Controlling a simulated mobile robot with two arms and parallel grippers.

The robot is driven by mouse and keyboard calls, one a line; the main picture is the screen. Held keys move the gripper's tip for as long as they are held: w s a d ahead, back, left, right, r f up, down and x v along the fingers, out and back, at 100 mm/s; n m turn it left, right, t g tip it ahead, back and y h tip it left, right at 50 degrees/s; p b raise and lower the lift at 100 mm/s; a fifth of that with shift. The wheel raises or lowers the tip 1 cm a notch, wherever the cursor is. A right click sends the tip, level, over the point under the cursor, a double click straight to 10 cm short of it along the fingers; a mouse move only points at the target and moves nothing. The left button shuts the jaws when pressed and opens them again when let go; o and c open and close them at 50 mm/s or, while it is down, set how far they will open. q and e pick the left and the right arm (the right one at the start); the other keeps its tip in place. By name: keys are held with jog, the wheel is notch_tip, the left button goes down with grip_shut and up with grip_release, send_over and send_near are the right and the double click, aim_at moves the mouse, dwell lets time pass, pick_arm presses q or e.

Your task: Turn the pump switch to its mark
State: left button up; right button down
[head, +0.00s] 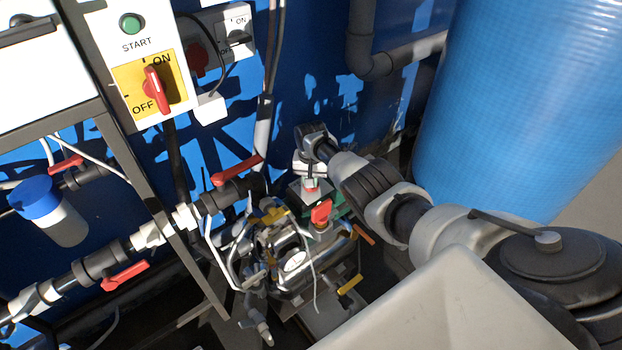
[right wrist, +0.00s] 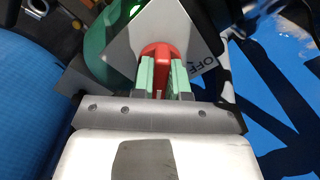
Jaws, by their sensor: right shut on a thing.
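The pump switch is a red knob (right wrist: 157,54) on a tilted grey plate (right wrist: 178,22) in the right wrist view. The letters OFF show at the plate's right edge; no ON mark can be made out. My right gripper (right wrist: 162,72) is shut on the knob, with one pale green finger on each side. In the head view my right gripper (head: 311,181) reaches down to the small plate (head: 316,194) above the pump, and the knob is mostly hidden there. My left gripper is not in view.
Beside the switch are a red-handled part (head: 321,212) and the pump's pipes and hoses. A START panel with a red ON/OFF switch (head: 157,90) stands at upper left. Red valve handles line the pipes at left. A large blue tank (head: 520,100) stands at right.

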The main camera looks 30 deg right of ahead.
jog(key=c, duration=1.1)
grip_release()
jog(key=shift+r, duration=0.1)
jog(key=shift+r+p, duration=0.3)
notch_tip(320, 180, up, 9)
jog(key=p, duration=0.3)
jog(key=shift+f, duration=0.1)
jog(key=shift+r, duration=0.6)
jog(key=shift+f, duration=0.1)
